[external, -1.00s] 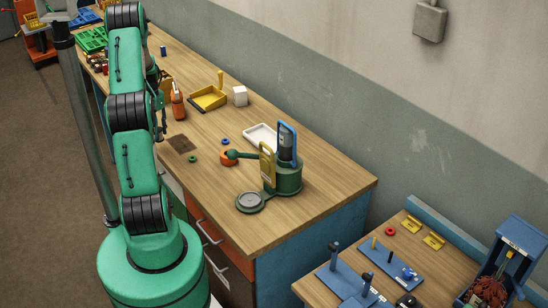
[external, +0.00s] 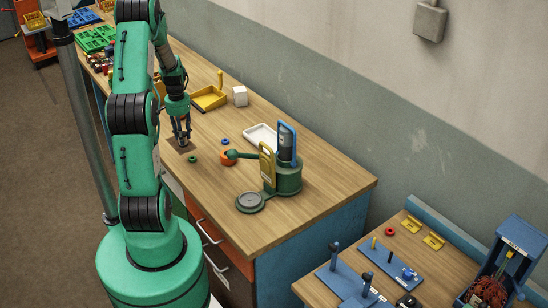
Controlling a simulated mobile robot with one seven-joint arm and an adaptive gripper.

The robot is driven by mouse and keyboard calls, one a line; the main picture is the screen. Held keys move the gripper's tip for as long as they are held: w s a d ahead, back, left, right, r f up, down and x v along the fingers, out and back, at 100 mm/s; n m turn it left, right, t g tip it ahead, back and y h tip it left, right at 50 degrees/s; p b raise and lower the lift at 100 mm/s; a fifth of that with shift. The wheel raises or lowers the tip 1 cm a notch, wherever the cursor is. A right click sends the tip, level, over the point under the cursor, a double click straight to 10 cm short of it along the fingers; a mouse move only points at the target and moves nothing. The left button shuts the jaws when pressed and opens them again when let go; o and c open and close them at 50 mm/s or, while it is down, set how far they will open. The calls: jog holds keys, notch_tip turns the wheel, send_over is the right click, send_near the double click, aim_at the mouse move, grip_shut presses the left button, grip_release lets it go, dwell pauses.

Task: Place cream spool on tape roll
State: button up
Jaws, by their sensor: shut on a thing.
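My gripper (external: 181,136) points down over the brown square patch (external: 189,150) on the wooden workbench. It is shut on a small pale thing (external: 184,143), which looks like the cream spool, though it is tiny and mostly hidden by the fingers. I cannot tell whether it touches the patch. An orange ring (external: 228,159), which may be the tape roll, lies to the right beside the green dispenser. A small green ring (external: 193,159) lies just in front of the patch, and a small blue ring (external: 225,141) lies behind the orange one.
The green round dispenser (external: 288,182) with yellow and blue upright parts stands right of the rings. A white tray (external: 262,135), a yellow dustpan (external: 209,98) and a white cube (external: 240,96) lie farther back. The bench's right end (external: 330,190) is clear.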

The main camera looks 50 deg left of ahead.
jog(key=d+r+n+p, duration=0.1)
jog(key=d+r, duration=0.1)
jog(key=d, duration=2)
jog(key=shift+w+r+n, duration=0.2)
jog(key=shift+w+n, duration=0.1)
jog(key=shift+w, duration=0.05)
jog(key=w+a, duration=0.3)
jog(key=w, duration=0.1)
jog(key=w+a+f, duration=0.1)
jog(key=w+a, duration=0.2)
jog(key=w, duration=0.2)
jog(key=w+a, duration=0.3)
jog(key=w, duration=0.1)
jog(key=shift+w+f, duration=0.15)
jog(key=shift+f, duration=0.1)
jog(key=shift+f+b, duration=0.4)
jog(key=shift+f, duration=1.4)
jog(key=shift+f, duration=0.1)
